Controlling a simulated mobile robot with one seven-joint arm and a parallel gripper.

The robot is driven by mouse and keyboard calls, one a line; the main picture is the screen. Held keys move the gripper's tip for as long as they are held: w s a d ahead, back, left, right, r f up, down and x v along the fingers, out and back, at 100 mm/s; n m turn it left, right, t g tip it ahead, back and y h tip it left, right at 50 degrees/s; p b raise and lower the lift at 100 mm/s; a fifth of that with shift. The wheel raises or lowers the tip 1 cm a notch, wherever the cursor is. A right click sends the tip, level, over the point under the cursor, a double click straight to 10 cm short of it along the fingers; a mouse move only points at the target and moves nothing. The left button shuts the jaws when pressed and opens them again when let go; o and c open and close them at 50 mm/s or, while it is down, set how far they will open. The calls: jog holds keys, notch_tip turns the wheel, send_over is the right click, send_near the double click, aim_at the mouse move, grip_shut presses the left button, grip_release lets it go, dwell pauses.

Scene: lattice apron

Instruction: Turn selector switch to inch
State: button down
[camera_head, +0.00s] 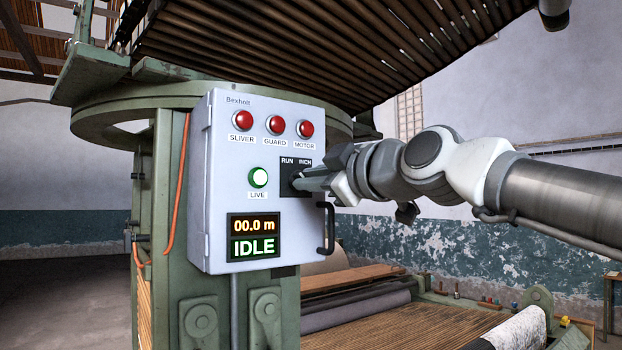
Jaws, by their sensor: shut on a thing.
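The selector switch (289,165) is on the right of the pale grey control box, on a black plate marked RUN at upper left and INCH at upper right. My gripper (302,181) reaches in from the right and is shut on the switch's knob. The fingers cover most of the knob, so I cannot tell which mark it points to.
Three red lamps (275,125) marked SLIVER, GUARD and MOTOR sit above the switch. A green LIVE lamp (259,177) glows to its left. A black door handle (326,228) sticks out below my gripper. Slatted machinery (300,40) hangs overhead.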

jog(key=shift+m, duration=0.3)
jog(key=shift+w+d+m+b, duration=0.1)
jog(key=shift+m+b, duration=0.95)
jog(key=shift+m, duration=3.25)
jog(key=shift+d+m+b, duration=0.1)
jog(key=shift+m+b, duration=0.95)
jog(key=shift+m, duration=3.25)
jog(key=c, duration=0.9)
grip_release()
jog(key=shift+o, duration=0.2)
